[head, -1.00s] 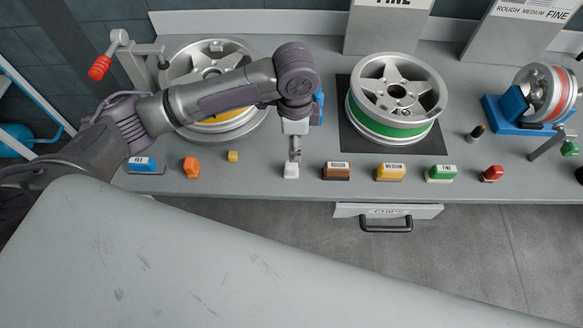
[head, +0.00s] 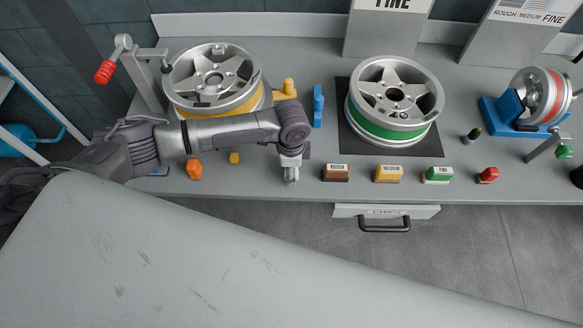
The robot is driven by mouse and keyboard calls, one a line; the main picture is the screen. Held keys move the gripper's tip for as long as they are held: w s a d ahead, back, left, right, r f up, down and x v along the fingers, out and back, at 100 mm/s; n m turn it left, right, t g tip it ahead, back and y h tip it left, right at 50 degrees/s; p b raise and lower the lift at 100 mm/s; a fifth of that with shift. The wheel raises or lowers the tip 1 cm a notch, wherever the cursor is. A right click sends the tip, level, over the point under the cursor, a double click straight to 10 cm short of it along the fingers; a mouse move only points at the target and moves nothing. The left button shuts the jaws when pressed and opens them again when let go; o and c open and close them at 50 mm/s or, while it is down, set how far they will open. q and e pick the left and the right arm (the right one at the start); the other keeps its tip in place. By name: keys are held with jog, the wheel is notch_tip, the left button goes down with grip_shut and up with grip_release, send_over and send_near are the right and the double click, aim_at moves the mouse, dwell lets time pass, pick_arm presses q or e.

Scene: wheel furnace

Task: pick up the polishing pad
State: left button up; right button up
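My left gripper (head: 291,178) points down at the front edge of the bench, left of the brown block. It covers the spot where a small white block, possibly the polishing pad, stood in the earlier view. That block cannot be made out clearly now behind the gripper. The fingers are too small and foreshortened to tell whether they are open or shut on it. My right gripper is not in view.
Right of the gripper stand a brown ROUGH block (head: 335,173), a yellow MEDIUM block (head: 388,174) and a green FINE block (head: 437,175). Wheels with a yellow band (head: 215,78) and a green band (head: 395,98) stand behind. An orange piece (head: 194,169) lies left.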

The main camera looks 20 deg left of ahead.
pick_arm(q)
jog(key=shift+f, duration=0.4)
jog(key=shift+c, duration=0.3)
grip_shut()
jog(key=shift+r, duration=0.1)
jog(key=shift+r, duration=0.6)
notch_tip(320, 180, up, 3)
jog(key=shift+f+b, duration=0.1)
jog(key=shift+b, duration=0.5)
jog(key=d+r+b, duration=0.2)
jog(key=d+r, duration=0.5)
jog(key=d, duration=0.4)
jog(key=shift+w+d+b, duration=0.25)
jog(key=shift+d+b, duration=0.1)
